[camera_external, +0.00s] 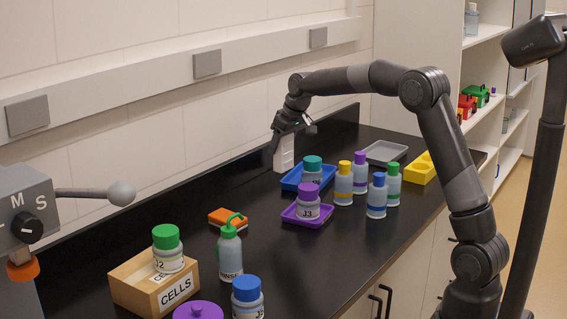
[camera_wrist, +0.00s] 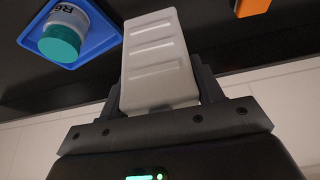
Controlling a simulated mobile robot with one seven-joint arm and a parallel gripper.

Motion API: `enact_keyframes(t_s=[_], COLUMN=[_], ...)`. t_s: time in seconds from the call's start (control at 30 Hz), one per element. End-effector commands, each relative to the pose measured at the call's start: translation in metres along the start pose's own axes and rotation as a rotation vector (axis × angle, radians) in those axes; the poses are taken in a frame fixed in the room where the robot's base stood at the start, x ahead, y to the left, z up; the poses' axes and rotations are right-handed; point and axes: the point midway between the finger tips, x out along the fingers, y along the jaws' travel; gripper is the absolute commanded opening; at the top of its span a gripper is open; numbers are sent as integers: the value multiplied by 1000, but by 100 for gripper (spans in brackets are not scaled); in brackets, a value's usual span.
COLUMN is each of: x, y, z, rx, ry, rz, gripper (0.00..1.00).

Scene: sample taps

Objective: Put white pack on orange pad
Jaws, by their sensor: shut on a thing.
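The white pack (camera_external: 284,153) is upright near the wall at the back of the black counter. It also fills the middle of the wrist view (camera_wrist: 158,62). My gripper (camera_external: 284,136) is shut on the white pack, with a finger on each side of it in the wrist view (camera_wrist: 160,88). I cannot tell whether the pack touches the counter. The orange pad (camera_external: 228,218) lies on the counter to the left and nearer the camera. A green thing partly covers it in the external view. An orange corner shows at the top right of the wrist view (camera_wrist: 252,7).
A blue tray (camera_external: 292,184) with a teal-capped jar is right beside the pack. A purple tray (camera_external: 290,217) with a jar and several capped bottles stand nearby. A green-capped bottle (camera_external: 230,255) and a wooden CELLS box (camera_external: 140,284) are near the pad.

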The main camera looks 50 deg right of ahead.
Motion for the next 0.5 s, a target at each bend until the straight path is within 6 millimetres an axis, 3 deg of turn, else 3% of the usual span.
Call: enact_keyframes(t_s=[0.03,0.2,0.37,0.5], x=[-7,-22,-27,-13], y=[-22,-70,-94,-116], z=[1,9,14,12], rx=[-12,-20,-23,-24], ry=[2,2,2,1], rz=[-3,-7,-8,-10], gripper=[32,32,32,32])
